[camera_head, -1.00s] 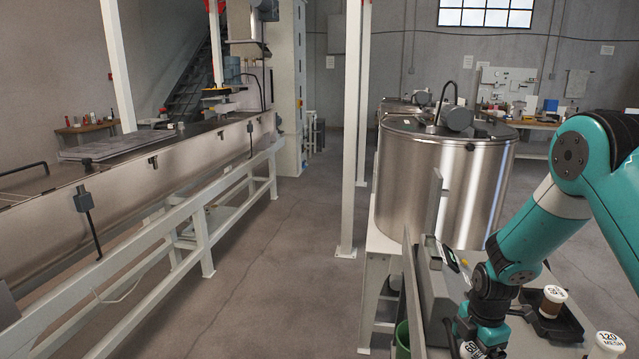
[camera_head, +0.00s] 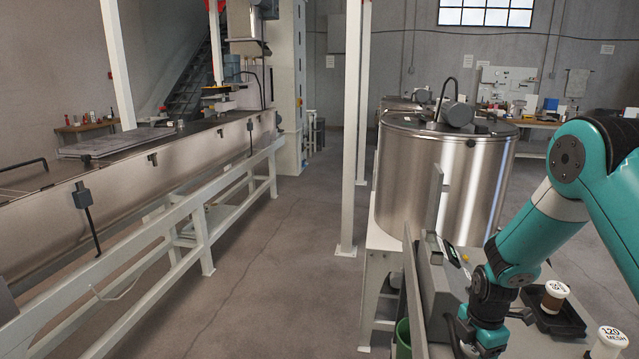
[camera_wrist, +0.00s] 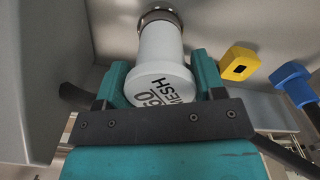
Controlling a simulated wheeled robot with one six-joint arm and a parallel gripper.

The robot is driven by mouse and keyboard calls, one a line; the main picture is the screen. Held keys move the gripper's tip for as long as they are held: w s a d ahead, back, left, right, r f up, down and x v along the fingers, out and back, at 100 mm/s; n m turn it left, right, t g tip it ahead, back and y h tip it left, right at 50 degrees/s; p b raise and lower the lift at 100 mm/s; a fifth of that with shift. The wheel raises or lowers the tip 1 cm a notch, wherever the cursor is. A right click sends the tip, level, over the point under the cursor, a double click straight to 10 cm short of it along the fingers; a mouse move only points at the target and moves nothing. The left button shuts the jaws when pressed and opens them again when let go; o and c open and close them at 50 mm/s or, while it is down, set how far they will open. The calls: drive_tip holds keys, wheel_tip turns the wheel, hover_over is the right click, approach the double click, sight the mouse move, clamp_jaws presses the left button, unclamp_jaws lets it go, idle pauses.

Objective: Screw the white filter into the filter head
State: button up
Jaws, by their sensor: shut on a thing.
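The white filter (camera_wrist: 162,58), its end face marked 60 MESH, stands between the teal fingers of my gripper (camera_wrist: 160,82) in the wrist view, and the gripper is shut on it. The filter's far end meets the round metal filter head (camera_wrist: 158,14) at the top of that view. I cannot tell how deep it sits or whether the threads are engaged. In the head view my gripper (camera_head: 480,335) is low at the right, beside a grey panel, and its fingertips and the held filter are mostly hidden.
A yellow square-holed part (camera_wrist: 239,64) and a blue one (camera_wrist: 292,80) are right of the filter. A black tray (camera_head: 560,322) holds a brown-and-white filter (camera_head: 553,297). A white 120 MESH filter (camera_head: 608,343) stands nearby. A green bin (camera_head: 402,340) is below, left of the panel.

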drive_tip(key=m, duration=0.5)
drive_tip(key=shift+m, duration=0.3)
drive_tip(key=m, duration=0.4)
drive_tip(key=shift+f+m, duration=0.1)
drive_tip(key=shift+m, duration=0.9)
drive_tip(key=m, duration=0.3)
drive_tip(key=shift+m, duration=0.4)
drive_tip(key=m, duration=0.5)
drive_tip(key=shift+d, duration=0.1)
drive_tip(key=shift+s+f+m, duration=0.1)
drive_tip(key=shift+m, duration=1.3)
